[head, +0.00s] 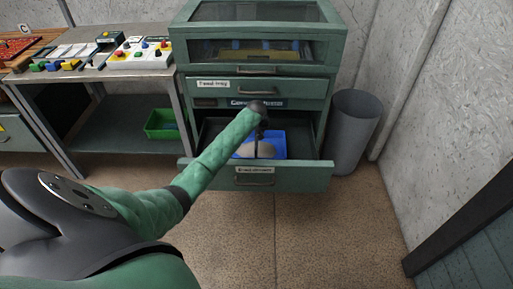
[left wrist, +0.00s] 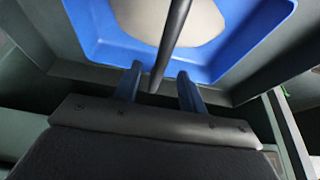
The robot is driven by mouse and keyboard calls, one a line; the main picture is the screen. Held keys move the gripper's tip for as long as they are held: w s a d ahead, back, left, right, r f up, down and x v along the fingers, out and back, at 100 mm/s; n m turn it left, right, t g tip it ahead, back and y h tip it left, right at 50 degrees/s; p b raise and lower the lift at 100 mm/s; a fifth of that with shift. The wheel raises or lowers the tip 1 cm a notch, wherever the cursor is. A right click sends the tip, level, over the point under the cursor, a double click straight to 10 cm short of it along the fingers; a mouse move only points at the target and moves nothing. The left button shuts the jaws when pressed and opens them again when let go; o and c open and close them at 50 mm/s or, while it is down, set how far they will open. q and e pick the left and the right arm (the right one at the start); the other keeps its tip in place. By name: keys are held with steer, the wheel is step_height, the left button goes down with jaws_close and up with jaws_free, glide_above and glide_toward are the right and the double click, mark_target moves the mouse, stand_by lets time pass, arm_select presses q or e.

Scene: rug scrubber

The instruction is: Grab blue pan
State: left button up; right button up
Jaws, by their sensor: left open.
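The blue pan (head: 276,138) lies inside the open lower drawer of the green cabinet. A pale rounded thing (head: 262,151) lies in it, and a thin dark rod (left wrist: 172,35) rises over it. In the left wrist view the pan's blue rim (left wrist: 92,35) fills the top. My left gripper (head: 261,128) hangs over the drawer and pan. In the left wrist view its two fingers (left wrist: 160,76) are apart, with the dark rod showing between them; I cannot tell whether they touch it. My right gripper is not in view.
The drawer front (head: 310,177) and its side walls surround the pan. A closed drawer (head: 300,88) is above it. A grey bin (head: 355,130) stands right of the cabinet. A metal table (head: 120,72) with a green bin (head: 160,124) on its lower shelf is at left. The floor in front is clear.

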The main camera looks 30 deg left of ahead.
mark_target(257, 133)
arm_select(q)
steer(key=x, duration=0.3)
steer(key=shift+f+p, duration=0.25)
steer(key=shift+p, duration=0.05)
steer(key=shift+a+f, duration=0.1)
steer(key=shift+f, duration=0.2)
steer(key=shift+w+f, duration=0.1)
steer(key=shift+f, duration=0.1)
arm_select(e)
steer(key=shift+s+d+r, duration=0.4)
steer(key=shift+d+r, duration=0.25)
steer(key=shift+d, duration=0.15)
arm_select(q)
steer(key=shift+c, duration=0.4)
steer(key=c, duration=0.7)
jaws_close()
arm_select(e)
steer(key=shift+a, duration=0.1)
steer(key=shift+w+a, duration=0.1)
